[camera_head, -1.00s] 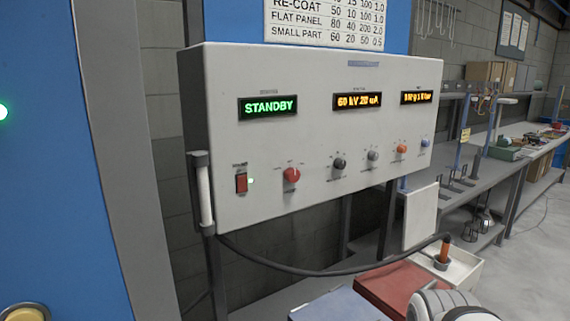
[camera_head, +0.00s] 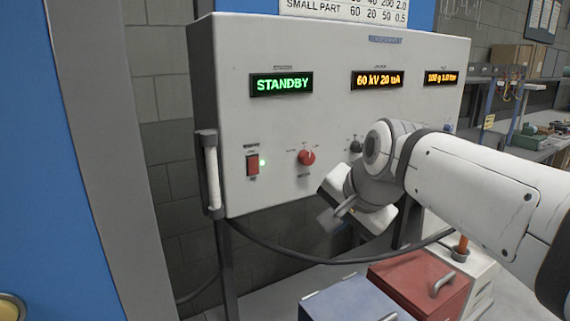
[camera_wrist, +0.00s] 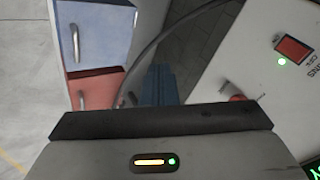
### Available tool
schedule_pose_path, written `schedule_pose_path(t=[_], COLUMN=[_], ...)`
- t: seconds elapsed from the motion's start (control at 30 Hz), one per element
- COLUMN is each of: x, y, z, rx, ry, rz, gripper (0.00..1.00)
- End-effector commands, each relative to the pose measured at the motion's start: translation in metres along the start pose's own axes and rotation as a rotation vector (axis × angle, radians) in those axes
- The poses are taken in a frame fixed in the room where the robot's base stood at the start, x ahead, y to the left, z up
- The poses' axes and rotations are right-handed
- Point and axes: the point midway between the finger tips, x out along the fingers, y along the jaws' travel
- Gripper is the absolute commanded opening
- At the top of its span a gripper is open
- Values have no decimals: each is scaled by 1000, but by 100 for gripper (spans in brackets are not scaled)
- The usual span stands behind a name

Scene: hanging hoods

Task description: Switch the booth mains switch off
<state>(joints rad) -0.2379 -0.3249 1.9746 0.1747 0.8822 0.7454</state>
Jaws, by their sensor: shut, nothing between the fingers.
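The booth mains switch (camera_head: 252,164) is a red rocker at the lower left of the white control panel (camera_head: 232,120). A green light glows just right of it. The switch also shows at the upper right of the wrist view (camera_wrist: 293,48), with its green light lit. My gripper (camera_head: 330,219) is shut and empty, in front of the panel's lower edge, right of and below the switch and apart from it. The wrist view shows its fingers (camera_wrist: 159,84) together. The panel's green display (camera_head: 282,84) reads STANDBY.
A red knob (camera_head: 306,157) sits between the switch and my gripper. A handle (camera_head: 212,174) stands at the panel's left edge. A black cable (camera_head: 290,255) hangs below. Blue (camera_head: 345,300) and red (camera_head: 415,285) boxes stand under the panel.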

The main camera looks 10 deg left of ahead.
Motion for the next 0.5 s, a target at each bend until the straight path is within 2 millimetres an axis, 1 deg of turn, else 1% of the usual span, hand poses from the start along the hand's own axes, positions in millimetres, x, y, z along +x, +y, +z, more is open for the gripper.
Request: schedule_pose_path(t=[0.03, 0.1, 0.2, 0.3, 0.33, 0.4, 0.5], x=[-9, -23, -41, -52, -54, -57, -57], y=[-34, -72, -112, -133, -136, -140, -140], z=[-4, -7, -8, -8, -8, -8, -8], rx=[73, 181, 297, 363, 374, 390, 393], ry=[2, -7, -29, -49, -52, -56, -57], rz=[-67, -144, -226, -271, -278, -286, -286], gripper=[0, 0, 0, 0, 0, 0, 0])
